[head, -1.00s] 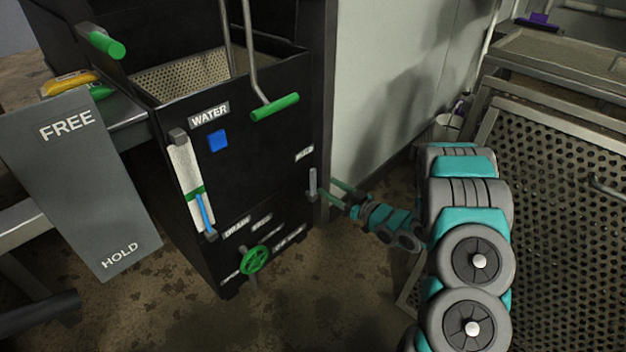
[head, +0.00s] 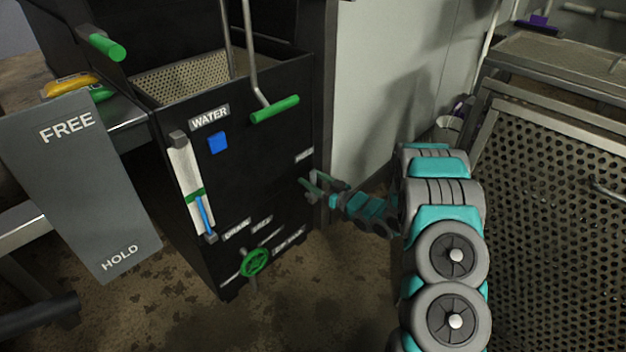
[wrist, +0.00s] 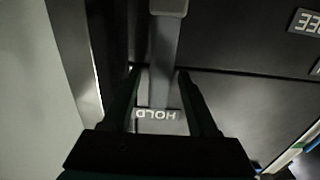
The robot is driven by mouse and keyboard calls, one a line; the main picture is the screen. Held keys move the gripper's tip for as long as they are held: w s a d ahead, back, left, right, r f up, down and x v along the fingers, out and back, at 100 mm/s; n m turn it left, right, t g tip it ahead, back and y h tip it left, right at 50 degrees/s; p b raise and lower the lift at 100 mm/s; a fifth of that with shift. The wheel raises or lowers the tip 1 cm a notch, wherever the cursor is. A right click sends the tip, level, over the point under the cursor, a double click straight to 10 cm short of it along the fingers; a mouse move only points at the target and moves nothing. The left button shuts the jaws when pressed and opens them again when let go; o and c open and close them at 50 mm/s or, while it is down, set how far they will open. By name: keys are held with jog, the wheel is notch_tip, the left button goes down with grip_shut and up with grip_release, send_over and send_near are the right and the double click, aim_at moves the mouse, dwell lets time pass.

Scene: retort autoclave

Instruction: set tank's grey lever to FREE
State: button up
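The black tank (head: 265,190) stands left of centre in the head view. Its grey lever (wrist: 165,50) shows in the wrist view, running from a knob at the top edge down toward the HOLD label (wrist: 160,114). The FREE label (wrist: 306,22) is at the upper right there, away from the lever. My gripper (wrist: 159,72) is open, with one finger on each side of the lever; contact is not clear. In the head view my gripper (head: 312,184) is at the tank's right front edge and largely covers the lever.
A green handwheel (head: 255,262), a level gauge and a blue square (head: 217,142) are on the tank front. A grey FREE/HOLD sign (head: 85,190) is at left. A pale wall (head: 385,80) is close behind my gripper; a perforated metal panel (head: 560,190) stands at right.

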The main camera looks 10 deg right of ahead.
grip_shut()
dwell(1.2)
